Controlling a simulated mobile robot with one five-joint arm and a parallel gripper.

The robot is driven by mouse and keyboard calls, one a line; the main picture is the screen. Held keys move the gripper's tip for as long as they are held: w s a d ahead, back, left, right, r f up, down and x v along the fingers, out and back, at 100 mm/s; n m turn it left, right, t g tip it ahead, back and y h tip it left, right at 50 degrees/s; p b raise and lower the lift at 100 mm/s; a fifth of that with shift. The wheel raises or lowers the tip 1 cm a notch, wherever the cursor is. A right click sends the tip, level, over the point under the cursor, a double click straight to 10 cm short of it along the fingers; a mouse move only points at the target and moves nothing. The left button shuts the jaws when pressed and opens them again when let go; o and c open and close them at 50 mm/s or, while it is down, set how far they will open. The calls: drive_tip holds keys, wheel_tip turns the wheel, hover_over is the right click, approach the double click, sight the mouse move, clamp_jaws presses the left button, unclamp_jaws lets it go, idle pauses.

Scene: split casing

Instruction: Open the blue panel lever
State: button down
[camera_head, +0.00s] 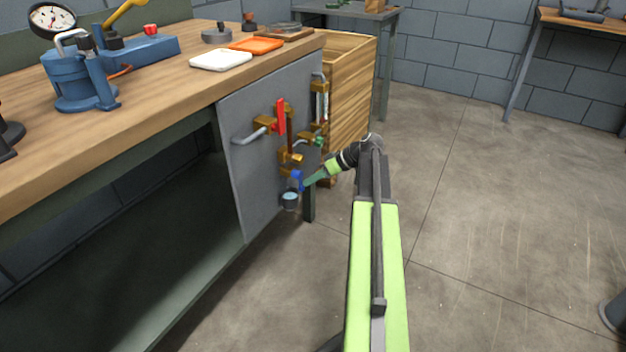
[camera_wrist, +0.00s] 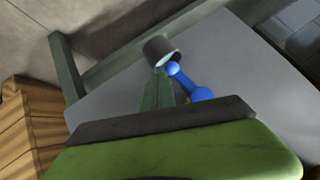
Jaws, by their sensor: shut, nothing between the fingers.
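The blue lever (camera_head: 298,178) is low on the grey panel (camera_head: 250,165) fixed to the front of the workbench. In the wrist view the blue lever (camera_wrist: 186,82) is a short bar with rounded ends, lying at a slant just right of my fingertips. My gripper (camera_head: 306,183) reaches in from the right, its green fingers closed and empty. In the wrist view my gripper (camera_wrist: 157,90) points at the grey cup (camera_wrist: 160,48) by the lever's upper end. I cannot tell whether the fingers touch the lever. In the head view the cup (camera_head: 290,200) is just below it.
Above on the panel are a red lever (camera_head: 280,118), brass fittings (camera_head: 291,158) and a green handle (camera_head: 319,141). A wooden crate (camera_head: 350,95) stands right of the panel. The workbench (camera_head: 150,80) carries tools and trays. The floor at right is largely clear.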

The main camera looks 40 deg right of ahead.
drive_tip(key=shift+a+f, duration=0.15)
idle(0.7)
drive_tip(key=s+d+r+p, duration=0.2)
drive_tip(key=d, duration=1.1)
drive_tip(key=shift+r, duration=0.3)
drive_tip(key=shift+s, duration=0.15)
